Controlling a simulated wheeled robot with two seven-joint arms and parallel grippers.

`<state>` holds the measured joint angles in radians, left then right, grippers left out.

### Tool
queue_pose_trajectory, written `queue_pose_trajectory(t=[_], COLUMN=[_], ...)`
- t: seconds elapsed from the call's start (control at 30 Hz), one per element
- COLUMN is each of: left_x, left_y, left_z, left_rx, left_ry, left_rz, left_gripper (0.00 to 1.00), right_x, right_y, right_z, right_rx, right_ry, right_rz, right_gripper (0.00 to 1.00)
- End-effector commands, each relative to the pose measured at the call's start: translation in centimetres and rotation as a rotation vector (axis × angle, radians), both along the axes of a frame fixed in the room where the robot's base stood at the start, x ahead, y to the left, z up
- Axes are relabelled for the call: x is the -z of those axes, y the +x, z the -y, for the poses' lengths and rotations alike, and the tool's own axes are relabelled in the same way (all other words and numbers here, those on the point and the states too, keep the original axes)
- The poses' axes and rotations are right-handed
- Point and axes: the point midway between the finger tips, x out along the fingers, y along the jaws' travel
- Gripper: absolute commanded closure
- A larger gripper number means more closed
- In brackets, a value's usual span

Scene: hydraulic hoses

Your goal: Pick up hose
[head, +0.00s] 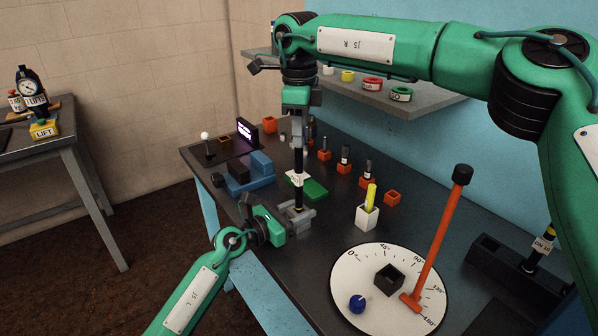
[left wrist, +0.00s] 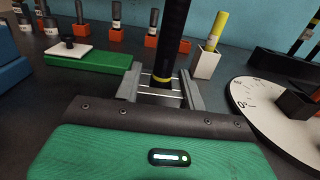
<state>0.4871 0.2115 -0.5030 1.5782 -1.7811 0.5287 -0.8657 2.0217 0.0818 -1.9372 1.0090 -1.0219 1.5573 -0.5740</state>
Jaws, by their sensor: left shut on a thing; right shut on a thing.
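A black hose (head: 299,162) with a white tag stands upright between my two grippers in the head view. My right gripper (head: 298,136) comes down from above and is shut on its upper part. My left gripper (head: 297,215) is lower and is shut on its lower end. In the left wrist view the black hose (left wrist: 172,38), with a yellow band near its bottom, rises between the grey fingers of my left gripper (left wrist: 161,88). The hose's very end is hidden there.
A white dial (head: 350,295) with a black box and an orange post lies at the right front. A white cup (head: 367,216) holds a yellow hose. Several orange holders with black hoses stand behind. A green block (head: 315,189) and blue blocks (head: 247,184) lie left and behind.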

Motion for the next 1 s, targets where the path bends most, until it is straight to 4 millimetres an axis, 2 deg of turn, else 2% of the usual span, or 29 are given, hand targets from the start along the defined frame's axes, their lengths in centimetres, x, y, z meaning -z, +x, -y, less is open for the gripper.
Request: queue_pose_trajectory(t=[0.17, 0.27, 0.5, 0.7, 0.83, 1.0], left_x=[0.0, 0.0, 0.0, 0.0, 0.0, 0.0], left_y=[0.0, 0.0, 0.0, 0.0, 0.0, 0.0], left_z=[0.0, 0.0, 0.0, 0.0, 0.0, 0.0], left_rx=[0.0, 0.0, 0.0, 0.0, 0.0, 0.0], left_ry=[0.0, 0.0, 0.001, 0.001, 0.001, 0.001], left_rz=[0.0, 0.0, -0.001, -0.001, -0.001, -0.001], left_gripper=[0.84, 0.84, 0.84, 0.84, 0.84, 0.84], right_x=[-0.3, -1.2, -5.9, -9.1, -9.9, -10.1], right_y=[0.0, 0.0, 0.1, 0.0, 0.0, 0.0], right_z=[0.0, -0.1, -0.1, -0.1, 0.0, 0.0], right_rx=[0.0, 0.0, 0.001, 0.001, 0.0, 0.0], right_ry=[0.001, 0.002, 0.002, 0.002, 0.0, 0.0], right_rz=[0.001, 0.002, 0.004, 0.002, 0.001, 0.0], right_gripper=[1.0, 1.0, 1.0, 1.0, 1.0, 1.0])
